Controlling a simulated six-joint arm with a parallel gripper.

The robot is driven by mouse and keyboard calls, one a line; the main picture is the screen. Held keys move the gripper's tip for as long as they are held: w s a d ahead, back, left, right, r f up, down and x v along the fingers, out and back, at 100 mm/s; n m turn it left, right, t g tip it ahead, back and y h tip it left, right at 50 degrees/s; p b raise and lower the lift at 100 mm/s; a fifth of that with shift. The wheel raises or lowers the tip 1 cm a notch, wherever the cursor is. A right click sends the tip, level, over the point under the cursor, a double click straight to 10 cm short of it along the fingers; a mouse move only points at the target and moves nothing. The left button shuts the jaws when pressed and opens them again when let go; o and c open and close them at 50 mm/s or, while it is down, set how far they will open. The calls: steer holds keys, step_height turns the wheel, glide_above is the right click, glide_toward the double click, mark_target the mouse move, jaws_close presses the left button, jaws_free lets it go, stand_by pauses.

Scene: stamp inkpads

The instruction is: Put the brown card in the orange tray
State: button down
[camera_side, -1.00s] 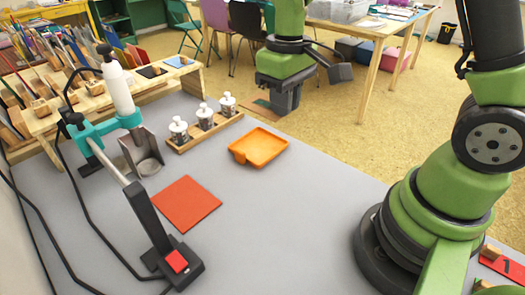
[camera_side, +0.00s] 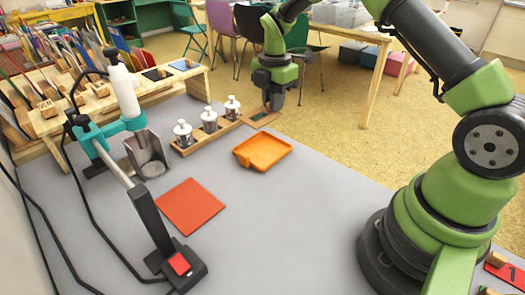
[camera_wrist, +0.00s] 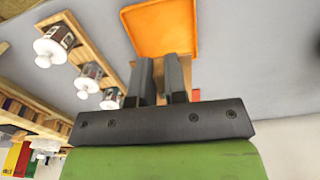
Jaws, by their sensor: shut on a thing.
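The orange tray (camera_side: 262,151) lies on the grey table, empty, right of the row of white-topped bottles; it also shows in the wrist view (camera_wrist: 160,28). My gripper (camera_side: 273,107) points down behind the tray, near the table's far edge. In the wrist view its two dark fingers (camera_wrist: 163,80) stand close together in front of the tray. A flat brown piece (camera_side: 249,121) with a darker greenish middle shows at the fingertips, partly covered by them. My gripper is shut on the brown card, though the grip itself is hard to make out.
White-topped bottles stand in a wooden rack (camera_side: 182,150) left of the tray. A red-orange sheet (camera_side: 190,206) lies in front of it. A stand with a teal clamp (camera_side: 106,135) and cables takes up the left. The table between the tray and my base is clear.

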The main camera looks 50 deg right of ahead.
mark_target(273, 145)
steer(key=shift+d+f, duration=0.15)
steer(key=shift+f, duration=0.2)
steer(key=shift+n, duration=0.3)
step_height(273, 145, down, 10)
steer(key=shift+r, duration=0.1)
